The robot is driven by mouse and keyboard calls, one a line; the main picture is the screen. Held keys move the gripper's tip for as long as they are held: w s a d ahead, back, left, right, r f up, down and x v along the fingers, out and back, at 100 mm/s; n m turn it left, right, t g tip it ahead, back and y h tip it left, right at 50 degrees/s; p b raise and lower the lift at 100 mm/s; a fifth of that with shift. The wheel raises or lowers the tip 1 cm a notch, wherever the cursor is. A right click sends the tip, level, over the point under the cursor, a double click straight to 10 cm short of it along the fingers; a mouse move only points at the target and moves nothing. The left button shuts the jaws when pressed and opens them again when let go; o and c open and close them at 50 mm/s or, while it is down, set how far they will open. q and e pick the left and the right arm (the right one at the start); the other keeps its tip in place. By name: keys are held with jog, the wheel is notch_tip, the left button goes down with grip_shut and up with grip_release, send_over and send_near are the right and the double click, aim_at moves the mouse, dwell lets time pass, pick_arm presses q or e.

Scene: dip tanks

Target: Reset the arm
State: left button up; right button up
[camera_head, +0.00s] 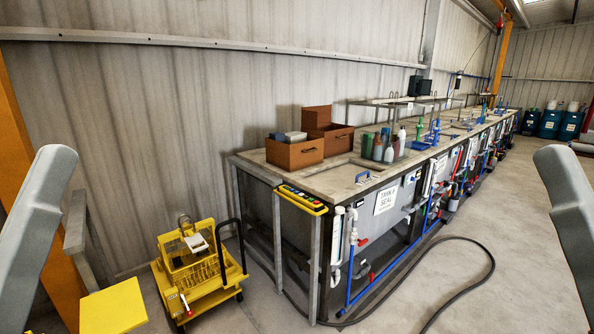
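Parts of my two arms show as grey links, one at the left edge and one at the right edge of the head view. Both stand raised and apart from the tank line (330,183). Neither gripper is in the picture, so I cannot see their fingers or whether they hold anything.
A yellow cart (200,272) stands on the floor left of the tank line. Brown boxes (295,153) and several bottles (389,153) sit on the near end of the tank top. A dark hose (488,270) curves over the floor. The floor at right (510,220) is clear.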

notch_tip(320, 180, up, 18)
jog(key=p, duration=1.4)
jog(key=shift+p, duration=0.3)
